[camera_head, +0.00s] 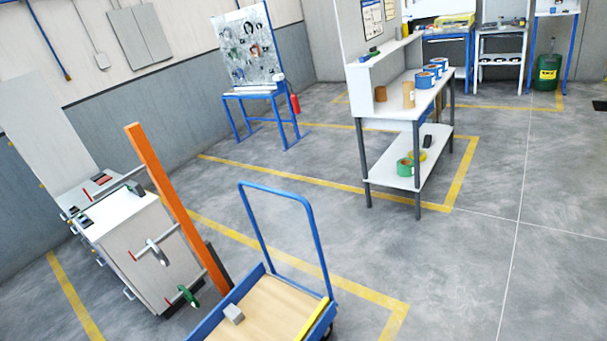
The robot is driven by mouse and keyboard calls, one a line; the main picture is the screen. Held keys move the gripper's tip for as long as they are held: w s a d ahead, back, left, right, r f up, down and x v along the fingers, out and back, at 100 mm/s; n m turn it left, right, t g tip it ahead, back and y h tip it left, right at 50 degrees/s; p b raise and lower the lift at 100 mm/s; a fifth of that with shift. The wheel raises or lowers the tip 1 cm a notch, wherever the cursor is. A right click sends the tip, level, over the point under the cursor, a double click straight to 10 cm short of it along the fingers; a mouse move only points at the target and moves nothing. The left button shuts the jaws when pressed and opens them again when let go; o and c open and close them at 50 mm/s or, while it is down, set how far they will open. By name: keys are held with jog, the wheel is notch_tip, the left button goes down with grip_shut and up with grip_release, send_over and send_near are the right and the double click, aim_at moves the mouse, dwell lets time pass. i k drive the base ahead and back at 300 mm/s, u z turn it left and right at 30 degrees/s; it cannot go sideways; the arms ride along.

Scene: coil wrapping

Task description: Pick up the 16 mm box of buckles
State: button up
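No box that I can make out as the 16 mm box of buckles shows; labels are too small to read. A white workbench (385,121) stands right of centre. On its top are a small brown item (380,93), a tan upright item (408,95) and several blue-and-brown rolls (424,79). Its lower shelf (392,172) holds a green roll (404,167), a yellow roll (417,156) and a dark item (427,141). A small grey block (234,314) lies on a blue trolley. My gripper is not in view.
The blue trolley (262,309) fills the lower middle. An orange post (172,200) and a white cabinet (147,251) stand at left. A tool board (246,50) and more benches (445,33) stand at the back. The floor at right is clear.

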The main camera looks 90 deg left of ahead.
aim_at(233, 314)
jog(key=i, duration=1.85)
jog(key=u, duration=4.1)
jog(key=i, duration=1.65)
jog(key=z, duration=0.05)
